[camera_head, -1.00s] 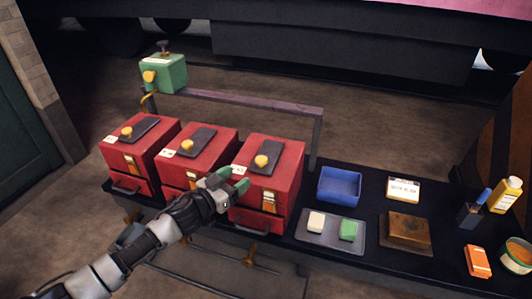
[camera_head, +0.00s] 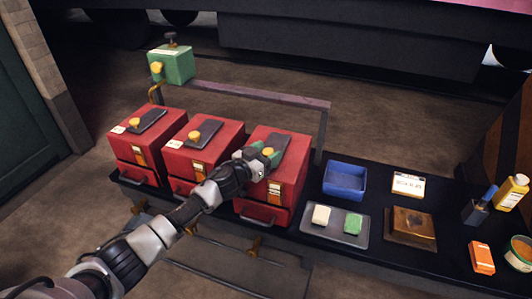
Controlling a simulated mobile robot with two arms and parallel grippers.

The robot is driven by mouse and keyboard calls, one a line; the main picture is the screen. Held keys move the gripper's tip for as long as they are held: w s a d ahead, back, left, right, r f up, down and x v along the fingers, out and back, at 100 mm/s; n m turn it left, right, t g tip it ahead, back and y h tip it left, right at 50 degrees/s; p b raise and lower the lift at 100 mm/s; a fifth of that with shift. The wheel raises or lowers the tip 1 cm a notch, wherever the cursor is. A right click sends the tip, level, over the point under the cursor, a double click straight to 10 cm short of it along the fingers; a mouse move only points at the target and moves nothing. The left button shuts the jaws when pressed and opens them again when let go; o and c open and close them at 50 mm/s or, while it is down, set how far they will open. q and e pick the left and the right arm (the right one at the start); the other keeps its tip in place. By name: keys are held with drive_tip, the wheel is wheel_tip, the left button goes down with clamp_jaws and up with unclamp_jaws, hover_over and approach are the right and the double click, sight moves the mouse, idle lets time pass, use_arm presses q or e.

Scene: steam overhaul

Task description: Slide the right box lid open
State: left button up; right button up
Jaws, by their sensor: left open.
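Three red boxes stand in a row on the black bench. The right red box (camera_head: 286,186) has a dark lid plate (camera_head: 280,144) on top with a yellow knob (camera_head: 268,152). My left gripper (camera_head: 262,155) has green fingertips and is open at this knob, one finger close on each side of it. I cannot tell whether the fingers touch the knob. My gripper and wrist hide the left part of this box's top. The lid plate lies over the middle of the top. My right gripper is not in view.
A blue tray (camera_head: 344,181), a grey tray (camera_head: 334,238) with two blocks and a brown box (camera_head: 410,226) lie to the right. A rail (camera_head: 262,94) runs behind the boxes.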

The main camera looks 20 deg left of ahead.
use_arm(q)
clamp_jaws()
drive_tip(key=s+p, duration=0.4)
drive_tip(key=s, duration=0.2)
drive_tip(key=shift+s+f, duration=0.15)
drive_tip(key=shift+s, duration=0.2)
drive_tip(key=shift+c, duration=1.4)
unclamp_jaws()
drive_tip(key=shift+a, duration=0.1)
drive_tip(key=shift+o, duration=1.4)
drive_tip(key=shift+s, duration=0.2)
drive_tip(key=shift+a, duration=0.1)
